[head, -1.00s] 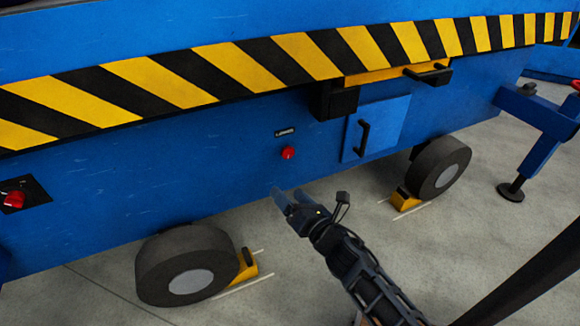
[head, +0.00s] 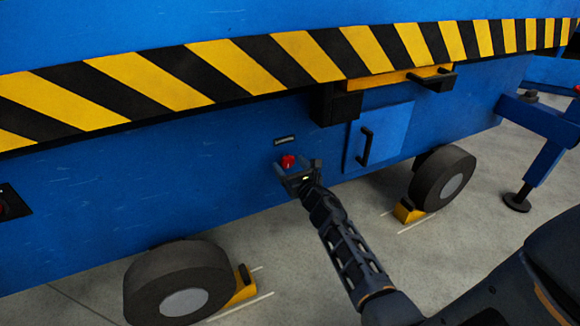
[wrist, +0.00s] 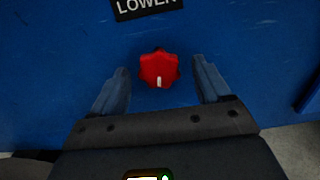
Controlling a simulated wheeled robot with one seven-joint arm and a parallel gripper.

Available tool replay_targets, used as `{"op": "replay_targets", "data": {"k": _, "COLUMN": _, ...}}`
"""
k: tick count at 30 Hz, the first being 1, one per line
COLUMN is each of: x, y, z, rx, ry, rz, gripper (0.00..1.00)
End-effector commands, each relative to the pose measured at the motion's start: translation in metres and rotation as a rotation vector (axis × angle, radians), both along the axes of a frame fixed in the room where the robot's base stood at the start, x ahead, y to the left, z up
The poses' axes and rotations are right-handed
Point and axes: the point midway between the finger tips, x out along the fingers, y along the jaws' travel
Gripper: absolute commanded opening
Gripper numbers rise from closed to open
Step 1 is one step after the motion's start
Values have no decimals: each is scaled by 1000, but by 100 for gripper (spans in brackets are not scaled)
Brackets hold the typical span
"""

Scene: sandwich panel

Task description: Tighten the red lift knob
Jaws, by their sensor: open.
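The red knob (head: 288,161) sits on the blue panel under a small black label. In the wrist view the red knob (wrist: 159,68) has a lobed rim and a white mark at its lower edge. The label (wrist: 146,7) above it reads "LOWER". My gripper (head: 297,165) is at the panel in front of the knob. In the wrist view my gripper (wrist: 160,75) is open, with one finger on each side of the knob and a gap on both sides. The fingers do not touch the knob there.
A light blue door (head: 379,135) with a black handle is right of the knob. A black box (head: 334,106) hangs below the striped edge (head: 280,60). Chocked wheels (head: 180,285) stand below. Another red control (head: 4,206) is at the far left.

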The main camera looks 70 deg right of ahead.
Motion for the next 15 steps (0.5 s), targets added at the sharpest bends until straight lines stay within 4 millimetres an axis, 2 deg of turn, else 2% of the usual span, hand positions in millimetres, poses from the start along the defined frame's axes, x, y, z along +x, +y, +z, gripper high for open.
{"op": "replay_targets", "data": {"k": 11, "x": 5, "y": -4, "z": 0, "rx": 1, "ry": 0, "rz": 1, "gripper": 77}}
{"op": "replay_targets", "data": {"k": 15, "x": 5, "y": -3, "z": 0, "rx": 1, "ry": 0, "rz": 1, "gripper": 64}}
